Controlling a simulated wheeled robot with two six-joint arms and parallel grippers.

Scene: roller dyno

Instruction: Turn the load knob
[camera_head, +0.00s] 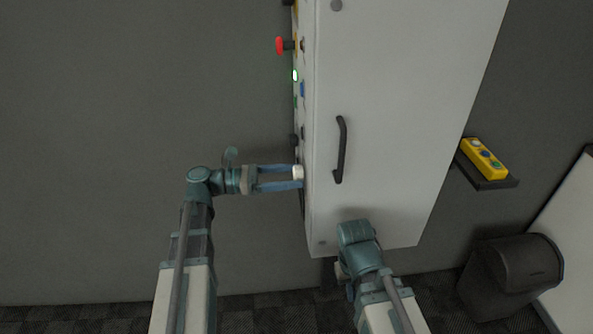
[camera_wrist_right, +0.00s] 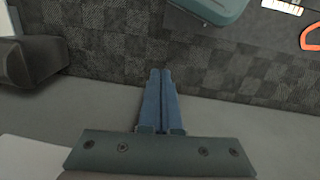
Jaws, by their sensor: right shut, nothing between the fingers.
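The grey control cabinet (camera_head: 385,110) has its control face at its left side, seen almost edge-on in the head view. A small white piece (camera_head: 298,171), possibly the load knob, shows low on that face; I cannot read any label. My left gripper (camera_head: 297,178) points right at the face, with its two blue fingers apart. The white piece is at the tip of the upper finger; whether they touch is unclear. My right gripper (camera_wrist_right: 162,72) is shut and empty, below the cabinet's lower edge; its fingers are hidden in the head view.
Above on the face are a red mushroom button (camera_head: 280,45), a lit green lamp (camera_head: 295,76) and a blue button (camera_head: 302,90). The cabinet has a black handle (camera_head: 341,150). A yellow button box (camera_head: 484,158) sits on a shelf at right, above a dark bin (camera_head: 512,275).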

